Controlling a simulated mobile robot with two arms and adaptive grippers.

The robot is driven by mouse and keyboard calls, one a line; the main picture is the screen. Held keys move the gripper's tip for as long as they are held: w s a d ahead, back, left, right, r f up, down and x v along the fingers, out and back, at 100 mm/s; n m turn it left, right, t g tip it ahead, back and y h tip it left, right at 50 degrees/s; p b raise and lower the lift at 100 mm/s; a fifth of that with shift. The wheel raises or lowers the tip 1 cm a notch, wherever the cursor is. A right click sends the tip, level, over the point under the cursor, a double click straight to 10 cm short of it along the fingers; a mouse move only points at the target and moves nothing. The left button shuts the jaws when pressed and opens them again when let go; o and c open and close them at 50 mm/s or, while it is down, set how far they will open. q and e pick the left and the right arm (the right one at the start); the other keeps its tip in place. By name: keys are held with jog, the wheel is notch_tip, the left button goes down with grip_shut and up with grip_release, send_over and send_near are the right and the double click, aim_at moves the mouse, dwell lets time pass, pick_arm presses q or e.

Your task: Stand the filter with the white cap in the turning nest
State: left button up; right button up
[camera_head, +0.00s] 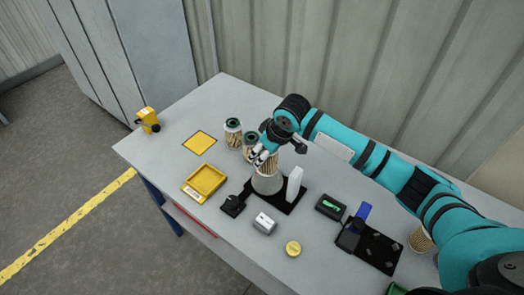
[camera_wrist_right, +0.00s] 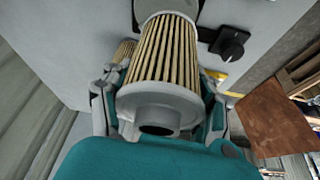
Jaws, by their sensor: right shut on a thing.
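My right gripper (camera_head: 264,158) is shut on a filter with tan pleats (camera_wrist_right: 166,50). In the right wrist view its near end has a pale grey-white cap (camera_wrist_right: 160,108) with a round opening, and the fingers are on both sides of it. In the head view the filter (camera_head: 271,165) is partly hidden by the gripper and looks roughly upright over a pale grey round piece (camera_head: 267,184) on a black base (camera_head: 285,206), which seems to be the turning nest. I cannot tell whether the filter's lower end is seated. My left gripper is not in view.
Two filters with dark green caps (camera_head: 233,133) stand close left of the gripper. A white upright block (camera_head: 295,184) stands on the right of the base, a black knob box (camera_head: 232,205) at its left. A yellow tray (camera_head: 204,183) and grey box (camera_head: 264,223) are nearby.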

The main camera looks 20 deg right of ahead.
aim_at(264, 164)
jog(key=shift+w+d+f+n, duration=0.15)
jog(key=shift+f+n, duration=0.1)
jog(key=shift+f, duration=0.35)
jog(key=shift+w+f+n, duration=0.1)
jog(key=shift+f+n, duration=0.15)
jog(key=shift+f, duration=0.75)
jog(key=shift+b+x, duration=0.9)
jog(key=shift+b, duration=0.3)
jog(key=shift+s+d+f, duration=0.1)
jog(key=shift+d+f, duration=0.1)
jog(key=shift+f, duration=0.45)
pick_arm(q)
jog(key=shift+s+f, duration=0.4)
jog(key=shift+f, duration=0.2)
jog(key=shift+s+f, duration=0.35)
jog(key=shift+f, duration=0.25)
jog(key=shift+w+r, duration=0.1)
